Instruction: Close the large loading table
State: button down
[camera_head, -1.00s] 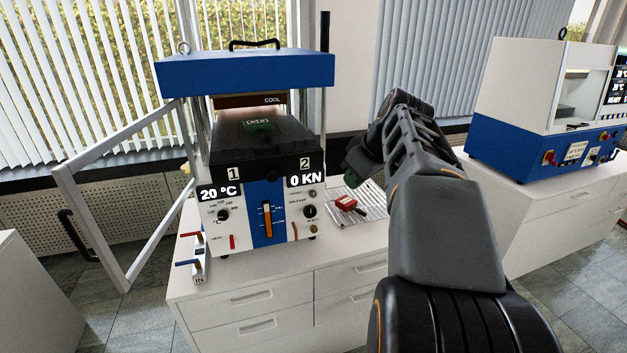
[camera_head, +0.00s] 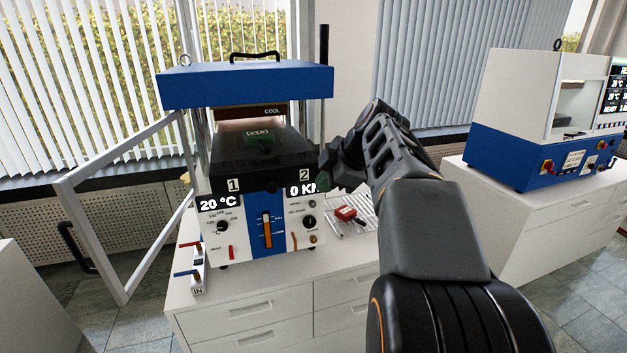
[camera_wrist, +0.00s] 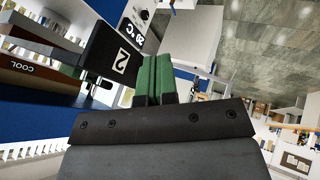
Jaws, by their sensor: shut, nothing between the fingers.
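The press (camera_head: 246,85) with a blue top stands on a white cabinet. A black loading table (camera_head: 245,155) juts forward under its brown COOL plate (camera_head: 250,111), above the control panel. A dark piece with green on top lies on it. Labels 1 and 2 are at its front. My gripper (camera_head: 326,183) is shut and empty beside its right front corner, near label 2. In the wrist view, the green fingers (camera_wrist: 154,80) are together beside the black face with label 2 (camera_wrist: 122,60). I cannot tell whether they touch it.
An open framed door (camera_head: 92,230) stands left of the press. A red object (camera_head: 346,213) lies on a wire rack to the right. A second blue-and-white machine (camera_head: 545,120) is on the right cabinet. Levers (camera_head: 190,262) stand at the press's left front.

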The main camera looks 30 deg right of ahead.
jog(key=shift+w+f+p, duration=0.4)
jog(key=shift+w, duration=0.5)
jog(key=shift+w+f+p, duration=0.35)
jog(key=shift+w, duration=0.55)
jog(key=shift+w+f+p, duration=0.4)
jog(key=shift+w, duration=0.5)
